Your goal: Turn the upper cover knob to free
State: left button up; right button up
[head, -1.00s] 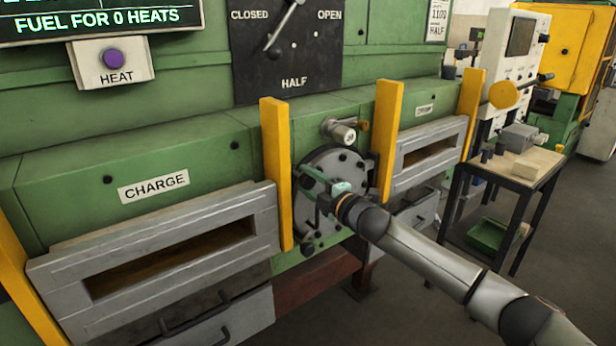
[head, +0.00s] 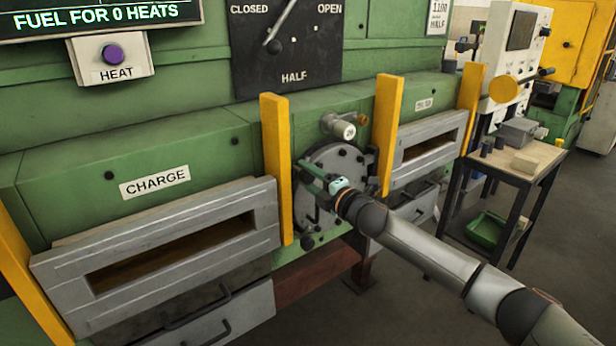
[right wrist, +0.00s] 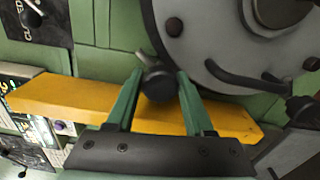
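The round grey cover plate (head: 350,160) sits between two yellow posts on the green furnace front. In the right wrist view the cover (right wrist: 215,40) fills the upper right. The dark upper cover knob (right wrist: 158,82) is at the cover's edge, with a short grey stem. My right gripper (head: 308,178) is at the cover's left side and hides this knob in the head view. In the right wrist view its green fingers (right wrist: 160,78) stand open on either side of the knob; firm contact does not show. A lower knob (head: 307,243) is below. My left gripper is out of view.
A yellow post (head: 277,170) stands close left of the cover, another (head: 388,135) to its right. A pale valve fitting (head: 340,126) projects above. A curved dark handle (right wrist: 245,78) is on the cover. A small table (head: 520,165) stands at right.

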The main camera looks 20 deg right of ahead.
jog(key=o, duration=0.4)
jog(key=b+v, duration=0.2)
jog(key=v, duration=1)
jog(key=shift+s, duration=0.25)
jog(key=shift+d, duration=0.1)
jog(key=s+a+f+m+g, duration=0.1)
jog(key=s+a+f+m, duration=0.2)
jog(key=f, duration=0.4)
jog(key=s+a+f+m+g, duration=0.1)
jog(key=s+a+f+m, duration=0.1)
jog(key=s+f+m, duration=0.35)
jog(key=s+a+f+m+g, duration=0.1)
jog(key=s+a+f, duration=0.15)
jog(key=f, duration=0.55)
jog(key=s+f+m+g+h, duration=0.3)
jog(key=s+f+m, duration=0.8)
jog(key=s+f, duration=0.5)
jog(key=s+g, duration=0.1)
jog(key=s, duration=0.3)
jog(key=shift+s+a+f+m+g+h+p, duration=0.25)
jog(key=shift+a+f+m+g+h+p, duration=0.05)
jog(key=shift+f+m+h+p, duration=0.1)
